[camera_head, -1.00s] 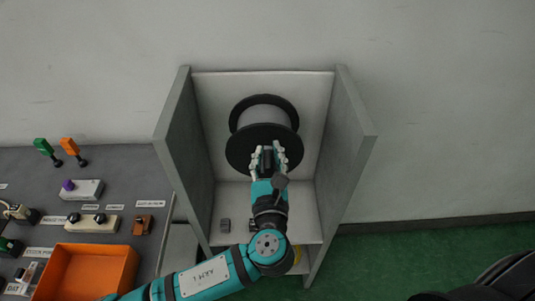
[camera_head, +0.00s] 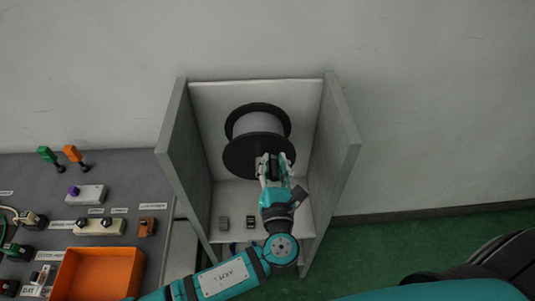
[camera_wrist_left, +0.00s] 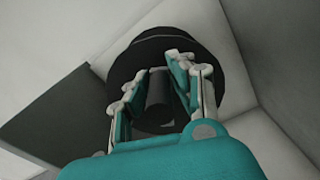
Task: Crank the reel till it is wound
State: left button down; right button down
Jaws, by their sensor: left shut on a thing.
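The reel (camera_head: 259,134) is a grey drum between two black round flanges, mounted inside a grey open-fronted cabinet. My left gripper (camera_head: 274,170) is at the lower right part of the front flange, with its fingers around the dark crank handle. In the left wrist view the handle (camera_wrist_left: 158,92) is a black cylinder between the two fingers, in front of the black flange (camera_wrist_left: 140,60). The fingers hide part of the handle and flange. My right gripper is not in view.
The cabinet's left wall (camera_head: 186,155) and right wall (camera_head: 338,150) stand close on both sides of my arm. Small dark blocks (camera_head: 224,223) sit on its lower shelf. To the left, a grey bench holds an orange tray (camera_head: 140,268), levers and switches.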

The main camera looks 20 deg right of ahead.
pick_arm(q)
jog(key=shift+s+d+f+m+p, duration=0.35)
jog(key=shift+d+f+m+p, duration=0.4)
jog(key=shift+m, duration=0.35)
jog(key=shift+a, duration=0.15)
jog(key=c, duration=1.4)
grip_release()
jog(key=shift+o, duration=1.2)
jog(key=shift+r, duration=0.15)
jog(key=shift+w, duration=0.1)
jog(key=v, duration=1.2)
